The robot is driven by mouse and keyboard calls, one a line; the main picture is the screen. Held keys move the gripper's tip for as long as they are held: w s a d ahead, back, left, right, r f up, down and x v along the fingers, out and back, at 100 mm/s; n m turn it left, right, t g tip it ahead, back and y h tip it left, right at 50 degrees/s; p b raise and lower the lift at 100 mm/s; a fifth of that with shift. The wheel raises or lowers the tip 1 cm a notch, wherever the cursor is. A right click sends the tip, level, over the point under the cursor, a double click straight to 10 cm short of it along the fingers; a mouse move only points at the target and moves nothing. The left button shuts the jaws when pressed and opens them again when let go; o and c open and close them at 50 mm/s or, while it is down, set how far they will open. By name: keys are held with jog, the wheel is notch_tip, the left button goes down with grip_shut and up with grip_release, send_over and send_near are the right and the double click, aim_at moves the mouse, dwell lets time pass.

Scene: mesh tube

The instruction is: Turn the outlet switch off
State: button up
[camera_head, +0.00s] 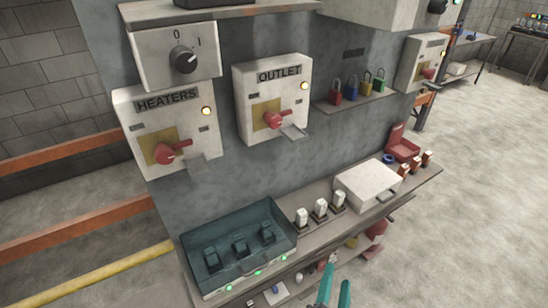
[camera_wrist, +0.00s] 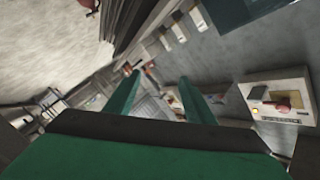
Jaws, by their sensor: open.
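The white OUTLET box (camera_head: 246,92) hangs on the grey panel, upper middle in the head view. Its red switch handle (camera_head: 276,120) lies roughly sideways over a yellow plate, and a small lamp (camera_head: 304,86) at its right glows. A grey flap hangs at its lower right. My gripper (camera_head: 337,276) is at the bottom edge, open and empty, well below the box and apart from it. In the wrist view my gripper (camera_wrist: 160,86) shows two spread green fingers. A white box with a red handle (camera_wrist: 283,104) shows at the right there; its label is unreadable.
The HEATERS box (camera_head: 130,108) is left of the outlet box, below a 0/1 dial (camera_head: 184,60). Padlocks stand on a small shelf (camera_head: 352,101) to the right. Below, a shelf carries a teal case (camera_head: 192,238), white switches (camera_head: 321,207) and a white box (camera_head: 368,184).

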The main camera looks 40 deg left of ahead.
jog(key=w+a+r+y, duration=0.4)
jog(key=w+a+r, duration=0.2)
jog(key=w+r, duration=0.15)
jog(key=n+g+y, duration=0.7)
jog(key=n+g, duration=0.2)
send_near(276, 124)
jog(key=a, duration=0.1)
jog(key=x, duration=1)
jog(key=shift+w, duration=0.25)
jog(key=c, duration=1.1)
